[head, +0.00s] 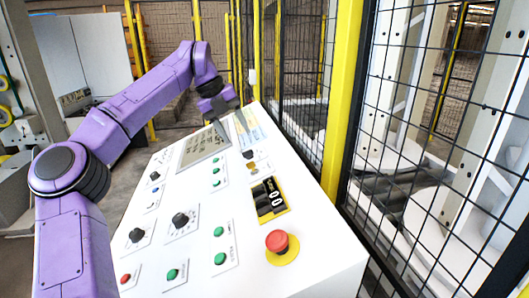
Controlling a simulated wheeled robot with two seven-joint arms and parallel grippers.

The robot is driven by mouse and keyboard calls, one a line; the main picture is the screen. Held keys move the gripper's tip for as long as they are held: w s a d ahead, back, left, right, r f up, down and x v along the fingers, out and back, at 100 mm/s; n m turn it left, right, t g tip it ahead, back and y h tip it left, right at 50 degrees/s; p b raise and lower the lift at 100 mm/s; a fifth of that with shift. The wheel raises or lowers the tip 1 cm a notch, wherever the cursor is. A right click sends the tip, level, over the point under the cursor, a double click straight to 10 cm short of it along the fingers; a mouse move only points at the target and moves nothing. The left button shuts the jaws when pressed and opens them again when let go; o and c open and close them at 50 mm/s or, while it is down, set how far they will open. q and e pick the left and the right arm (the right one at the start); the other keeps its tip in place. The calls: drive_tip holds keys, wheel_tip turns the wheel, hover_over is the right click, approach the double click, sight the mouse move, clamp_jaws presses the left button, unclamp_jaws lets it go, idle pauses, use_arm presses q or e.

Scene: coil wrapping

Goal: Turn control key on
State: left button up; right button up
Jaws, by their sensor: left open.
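The white control panel (150,208) slopes across the middle of the head view. It carries several black knobs, one large (180,220), and a small dark switch (249,154) near its far right side. I cannot tell which of these is the control key. My left gripper (238,118) is open over the far end of the panel, near the display and a printed label. It is apart from the small dark switch, which lies nearer to me. Its fingertips are small and hard to make out. My right gripper is out of view.
A red emergency button (277,241) on a yellow base stands up at the near right of the panel. A black and yellow switch block (268,199) lies behind it. A yellow post (343,100) and black mesh fence (430,150) stand close along the right side.

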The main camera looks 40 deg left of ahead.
use_arm(q)
drive_tip(key=p, duration=0.2)
approach(254, 169)
wheel_tip(254, 169, down, 2)
drive_tip(key=x, duration=0.4)
drive_tip(key=shift+w+d+f, duration=0.15)
drive_tip(key=shift+w+f, duration=0.05)
drive_tip(key=shift+w, duration=0.25)
drive_tip(key=shift+s+r, duration=0.1)
drive_tip(key=shift+s, duration=0.15)
clamp_jaws()
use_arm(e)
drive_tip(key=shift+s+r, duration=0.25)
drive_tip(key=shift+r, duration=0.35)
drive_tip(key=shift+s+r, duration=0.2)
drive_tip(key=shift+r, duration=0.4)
